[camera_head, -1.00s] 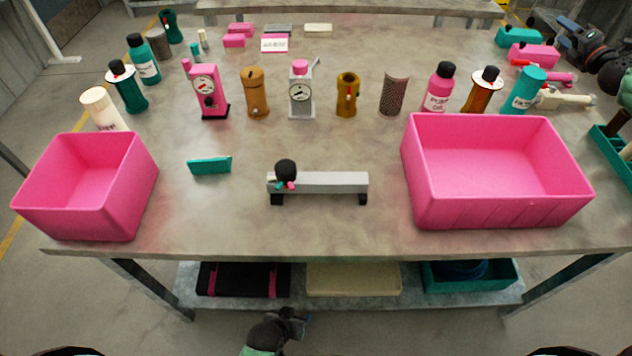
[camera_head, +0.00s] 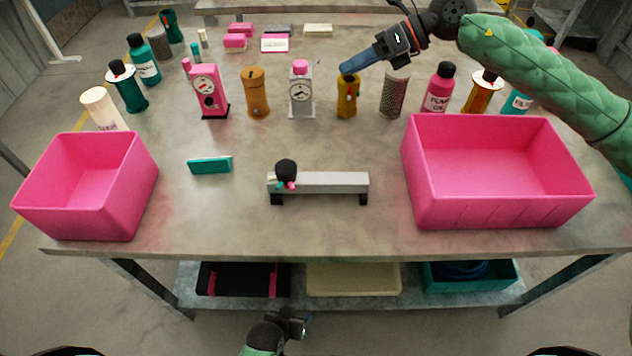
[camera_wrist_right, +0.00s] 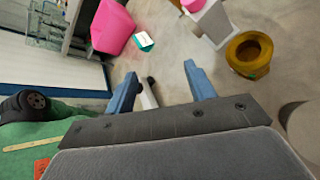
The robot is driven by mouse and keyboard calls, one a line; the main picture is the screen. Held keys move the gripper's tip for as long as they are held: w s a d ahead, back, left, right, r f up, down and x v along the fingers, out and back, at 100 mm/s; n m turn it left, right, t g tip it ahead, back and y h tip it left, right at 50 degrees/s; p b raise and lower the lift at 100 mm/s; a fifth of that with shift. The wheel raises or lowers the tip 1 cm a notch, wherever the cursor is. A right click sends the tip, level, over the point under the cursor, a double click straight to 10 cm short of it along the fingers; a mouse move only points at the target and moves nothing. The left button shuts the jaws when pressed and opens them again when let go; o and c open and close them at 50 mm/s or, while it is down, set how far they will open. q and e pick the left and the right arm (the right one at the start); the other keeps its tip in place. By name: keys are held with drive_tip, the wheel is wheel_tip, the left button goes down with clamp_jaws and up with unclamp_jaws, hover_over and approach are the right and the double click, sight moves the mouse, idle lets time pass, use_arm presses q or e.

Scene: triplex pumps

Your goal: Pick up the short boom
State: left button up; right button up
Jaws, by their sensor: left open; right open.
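I cannot tell for certain which thing is the short boom. The most boom-like thing is a light grey bar (camera_head: 335,182) on black feet at the table's front middle, with a black knob at its left end. Part of it shows between my right fingers in the right wrist view (camera_wrist_right: 148,95). My right gripper (camera_head: 350,67) is open and empty; it is above the table's back middle, by the mustard valve, well behind and above the bar. It also shows in the right wrist view (camera_wrist_right: 162,85). My left gripper (camera_head: 300,323) is low in front of the table, apart from everything.
Pink bins stand at left (camera_head: 85,215) and right (camera_head: 500,205). A teal block (camera_head: 210,165) lies left of the bar. A row behind holds a pink gauge unit (camera_head: 207,90), a grey one (camera_head: 302,95) and the mustard valve (camera_head: 347,98). My right arm hides the back right.

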drive_tip(key=s+a+f+n+g+h, duration=0.2)
drive_tip(key=s+a+n+h, duration=0.25)
drive_tip(key=s, duration=0.45)
drive_tip(key=n+t+h, duration=0.2)
drive_tip(key=n+h, duration=0.1)
drive_tip(key=h, duration=0.4)
hover_over(337, 178)
drive_tip(key=f, duration=0.2)
wheel_tip(337, 178, down, 5)
drive_tip(key=shift+w+d+r, duration=0.1)
drive_tip(key=shift+d+r, duration=0.05)
drive_tip(key=shift+f, duration=3.35)
clamp_jaws()
